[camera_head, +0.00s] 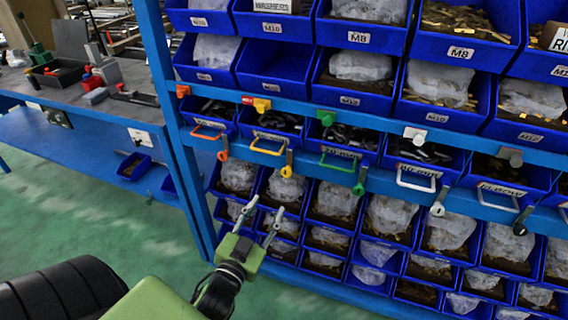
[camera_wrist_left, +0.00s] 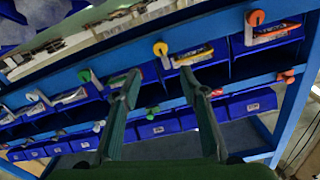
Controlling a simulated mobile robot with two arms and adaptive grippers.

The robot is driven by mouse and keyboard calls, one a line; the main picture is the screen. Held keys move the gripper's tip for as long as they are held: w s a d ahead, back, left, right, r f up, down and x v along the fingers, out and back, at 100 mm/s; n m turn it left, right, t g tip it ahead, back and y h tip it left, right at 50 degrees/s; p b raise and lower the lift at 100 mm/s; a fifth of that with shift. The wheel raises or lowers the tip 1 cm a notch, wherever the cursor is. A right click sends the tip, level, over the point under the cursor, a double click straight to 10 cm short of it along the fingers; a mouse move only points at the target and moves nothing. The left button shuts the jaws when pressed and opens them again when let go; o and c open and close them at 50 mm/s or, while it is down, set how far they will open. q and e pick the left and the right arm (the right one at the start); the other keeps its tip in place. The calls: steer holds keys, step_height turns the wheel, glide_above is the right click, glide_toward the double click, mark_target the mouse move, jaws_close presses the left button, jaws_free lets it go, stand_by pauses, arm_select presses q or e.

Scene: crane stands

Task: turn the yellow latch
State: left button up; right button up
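The yellow latch (camera_head: 286,170) hangs from the blue rail at the right end of a yellow handle (camera_head: 268,147). It has a round yellow end on a stem. In the left wrist view the yellow latch (camera_wrist_left: 160,48) shows upside down, beyond and between the fingertips, with the yellow handle (camera_wrist_left: 192,56) beside it. My left gripper (camera_head: 263,210) is open and empty, below the latch in the head view and apart from it. Its two spread fingers also show in the left wrist view (camera_wrist_left: 160,75). My right gripper is not in view.
An orange latch (camera_head: 223,154) is to the left and a green latch (camera_head: 359,187) to the right along the same rail. Blue bins with bagged parts fill the rack (camera_head: 179,150). A grey workbench (camera_head: 140,110) stands at the left; green floor lies open before it.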

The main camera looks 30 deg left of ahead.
mark_target(285, 174)
arm_select(q)
steer(key=p+x, duration=0.1)
steer(key=x, duration=1.2)
steer(key=shift+w+a+f, duration=0.1)
steer(key=shift+w+a, duration=0.1)
steer(key=shift+w, duration=0.15)
steer(key=c, duration=1.1)
